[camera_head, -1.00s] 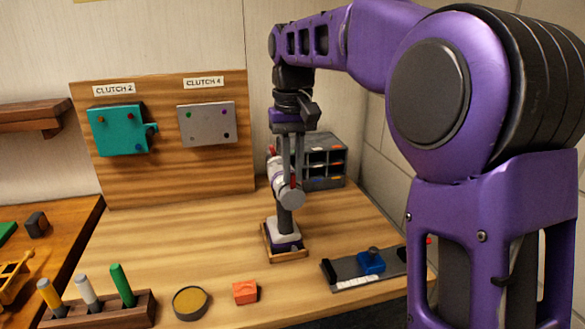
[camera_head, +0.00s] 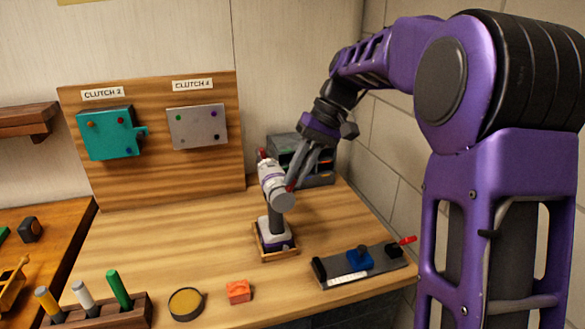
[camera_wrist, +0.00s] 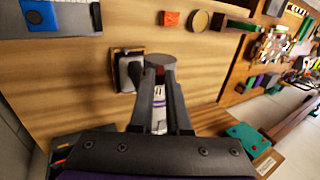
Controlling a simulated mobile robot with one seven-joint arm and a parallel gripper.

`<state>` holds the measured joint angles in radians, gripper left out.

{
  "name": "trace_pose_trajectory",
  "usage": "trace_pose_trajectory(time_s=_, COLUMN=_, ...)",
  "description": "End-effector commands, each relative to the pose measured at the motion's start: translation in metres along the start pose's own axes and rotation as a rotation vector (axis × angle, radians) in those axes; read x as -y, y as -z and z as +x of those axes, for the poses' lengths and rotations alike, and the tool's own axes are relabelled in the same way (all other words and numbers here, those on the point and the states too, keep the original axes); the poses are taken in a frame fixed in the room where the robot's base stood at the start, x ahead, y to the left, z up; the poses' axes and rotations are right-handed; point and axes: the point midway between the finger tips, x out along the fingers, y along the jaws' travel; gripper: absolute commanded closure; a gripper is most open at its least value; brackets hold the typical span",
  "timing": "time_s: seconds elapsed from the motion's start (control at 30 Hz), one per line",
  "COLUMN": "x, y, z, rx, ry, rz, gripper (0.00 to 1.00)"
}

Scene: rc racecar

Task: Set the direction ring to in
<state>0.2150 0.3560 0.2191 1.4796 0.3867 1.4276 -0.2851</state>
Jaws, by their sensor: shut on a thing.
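A white, purple and grey power driver (camera_head: 271,177) stands upright in a small wooden tray (camera_head: 258,245) on the bench. Its head has a round grey end cap (camera_head: 284,201) facing the front. The end cap also shows in the wrist view (camera_wrist: 147,62). My gripper (camera_head: 290,187) reaches down slanted from the upper right. In the wrist view my gripper (camera_wrist: 158,72) has its fingertips closed around a dark red part just behind the end cap. The fingers hide most of that part. I cannot read any direction mark on it.
A dark fixture with a blue block (camera_head: 360,258) and a red-tipped lever lies to the right. An orange block (camera_head: 238,291), a round tin (camera_head: 187,303) and a marker rack (camera_head: 138,310) line the front. A grey drawer unit (camera_head: 318,170) stands behind my gripper.

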Motion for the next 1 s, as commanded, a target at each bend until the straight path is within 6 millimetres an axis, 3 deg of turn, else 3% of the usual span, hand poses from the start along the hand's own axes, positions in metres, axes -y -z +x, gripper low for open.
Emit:
trace_pose_trajectory(time_s=0.6, x=-0.0037, y=0.0004, z=0.0003, rx=-0.001, ry=0.055, rz=-0.001, gripper=1.0)
trace_pose_trajectory(time_s=0.63, x=-0.0036, y=0.0004, z=0.0003, rx=-0.001, ry=0.055, rz=-0.001, gripper=0.82)
trace_pose_trajectory(time_s=0.77, x=-0.0036, y=0.0003, z=0.0003, rx=-0.001, ry=0.055, rz=-0.001, gripper=0.58)
trace_pose_trajectory(time_s=1.0, x=-0.0037, y=0.0002, z=0.0003, rx=0.0, ry=0.055, rz=-0.001, gripper=0.55)
